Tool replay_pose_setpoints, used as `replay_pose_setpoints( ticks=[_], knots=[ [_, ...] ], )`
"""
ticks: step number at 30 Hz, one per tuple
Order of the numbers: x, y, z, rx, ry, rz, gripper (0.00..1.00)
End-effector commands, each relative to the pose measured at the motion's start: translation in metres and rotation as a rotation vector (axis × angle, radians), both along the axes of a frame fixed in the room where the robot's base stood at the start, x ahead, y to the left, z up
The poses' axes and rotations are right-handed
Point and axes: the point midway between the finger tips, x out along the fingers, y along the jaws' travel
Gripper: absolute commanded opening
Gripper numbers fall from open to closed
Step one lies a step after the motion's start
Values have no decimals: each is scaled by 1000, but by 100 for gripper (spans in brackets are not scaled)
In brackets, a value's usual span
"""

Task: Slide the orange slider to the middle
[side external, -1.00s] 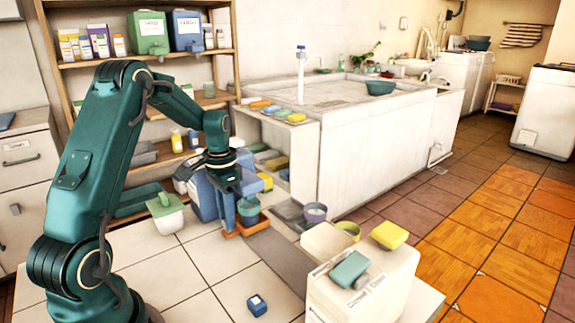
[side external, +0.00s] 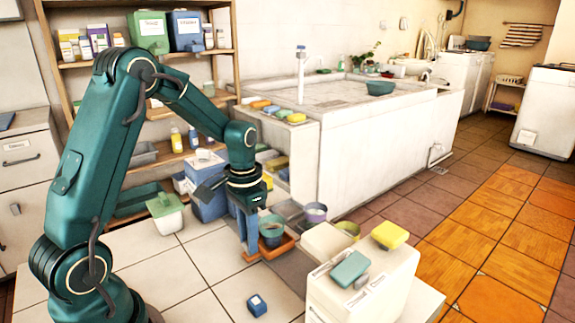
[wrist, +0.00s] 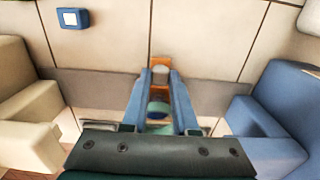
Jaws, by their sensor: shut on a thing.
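The orange slider (side external: 284,246) is a low orange piece on a grey strip, with a green cup (side external: 271,232) showing above it in the side view. My gripper (side external: 250,250) points down with its blue fingers at the slider's left side. In the wrist view the fingertips (wrist: 160,72) close around a small orange part (wrist: 161,73) of the slider, and the round green cup (wrist: 158,110) shows between the fingers. The slider lies on the strip between a blue box (wrist: 275,110) and a beige block (wrist: 25,95). Much of the slider is hidden by my fingers and the cup.
The beige block (side external: 335,280) carries a teal piece (side external: 350,269) and a yellow piece (side external: 390,235). A small blue cube (side external: 257,305) lies on the open tiles in front.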

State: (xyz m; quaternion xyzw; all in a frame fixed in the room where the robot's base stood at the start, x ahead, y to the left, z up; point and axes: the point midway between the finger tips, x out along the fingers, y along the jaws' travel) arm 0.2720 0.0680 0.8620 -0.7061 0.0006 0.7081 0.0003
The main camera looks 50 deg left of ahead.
Motion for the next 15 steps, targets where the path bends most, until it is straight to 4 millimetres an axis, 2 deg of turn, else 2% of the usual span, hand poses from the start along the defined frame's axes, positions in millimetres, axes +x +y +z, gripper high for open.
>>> replay_pose_setpoints(
  ticks=[4, 14, 15],
  knots=[
    [2, -16, 1, 1, -9, -1, 0],
    [2, -18, 1, 2, -10, 3, 0],
    [2, -18, 1, 2, -9, 3, 39]
  ],
)
